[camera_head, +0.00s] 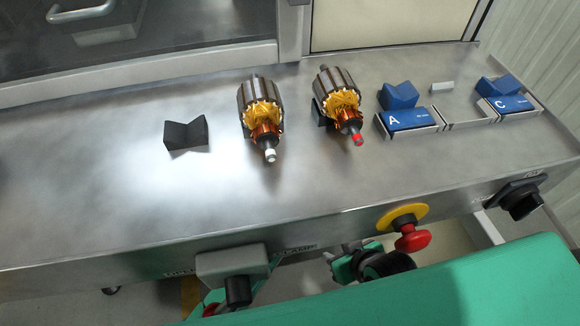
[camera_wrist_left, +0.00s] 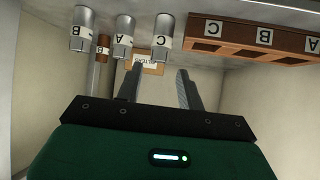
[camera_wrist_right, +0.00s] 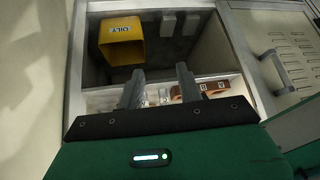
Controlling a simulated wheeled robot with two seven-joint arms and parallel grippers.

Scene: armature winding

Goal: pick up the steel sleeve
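No object is marked as the steel sleeve. In the left wrist view, silver cylinders labelled B (camera_wrist_left: 83,28), A (camera_wrist_left: 123,38) and C (camera_wrist_left: 163,37) stand out against the pale background; I cannot tell whether one is the sleeve. A copper-coloured cylinder (camera_wrist_left: 102,48) with a label is among them. My left gripper (camera_wrist_left: 155,78) is open, its fingers apart and nothing between them. My right gripper (camera_wrist_right: 156,78) is open and empty. In the head view, what seems to be my right gripper (camera_head: 340,261) is below the bench's front edge, partly hidden.
Two armatures (camera_head: 262,112) (camera_head: 340,100) rest on the steel bench (camera_head: 90,200). A black V-block (camera_head: 186,133) is left, blue V-blocks (camera_head: 398,95) (camera_head: 497,86) right. A red stop button (camera_head: 412,241) projects from the front. A yellow OILY bin (camera_wrist_right: 122,42) shows in the right wrist view.

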